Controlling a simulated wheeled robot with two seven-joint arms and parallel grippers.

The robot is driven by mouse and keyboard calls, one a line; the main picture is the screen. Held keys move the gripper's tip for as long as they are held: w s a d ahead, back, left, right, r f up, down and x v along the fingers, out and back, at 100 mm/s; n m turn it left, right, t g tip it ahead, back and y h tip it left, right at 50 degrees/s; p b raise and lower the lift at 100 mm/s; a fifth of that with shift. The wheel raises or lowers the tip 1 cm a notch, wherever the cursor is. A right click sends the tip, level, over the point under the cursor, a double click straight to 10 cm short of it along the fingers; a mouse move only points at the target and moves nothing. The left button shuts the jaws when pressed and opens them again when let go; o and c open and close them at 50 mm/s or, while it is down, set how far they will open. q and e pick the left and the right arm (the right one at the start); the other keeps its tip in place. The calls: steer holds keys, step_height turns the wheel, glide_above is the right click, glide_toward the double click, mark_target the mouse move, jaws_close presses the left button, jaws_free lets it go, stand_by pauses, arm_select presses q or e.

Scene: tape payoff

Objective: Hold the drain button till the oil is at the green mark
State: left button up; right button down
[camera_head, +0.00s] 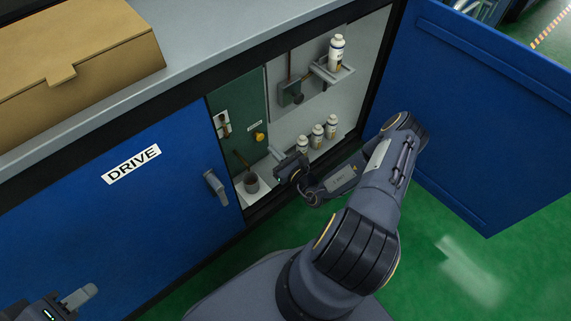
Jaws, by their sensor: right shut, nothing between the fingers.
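A yellow button (260,137) sits on the dark green panel (241,98) inside the open cabinet, below a small white label too small to read. A small gauge (222,123) with a white plate and dark reddish-brown parts is at the panel's left edge. The oil level and a green mark are too small to make out. My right gripper (274,153) is shut and empty, a little below and right of the button, seemingly apart from it. My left gripper (78,298) is at the bottom left, partly cut off, far from the panel; its opening cannot be told.
White bottles (317,135) stand on a low shelf, and another bottle (336,52) stands on a bracket above. The blue door (490,110) is open at right. The DRIVE door (120,215) is closed. A cardboard box (75,55) lies on the counter.

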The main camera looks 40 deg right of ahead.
mark_target(261, 138)
steer(key=w+b, duration=0.1)
steer(key=w, duration=0.3)
steer(key=shift+w+a, duration=0.15)
steer(key=shift+w, duration=0.05)
steer(key=shift+w, duration=0.1)
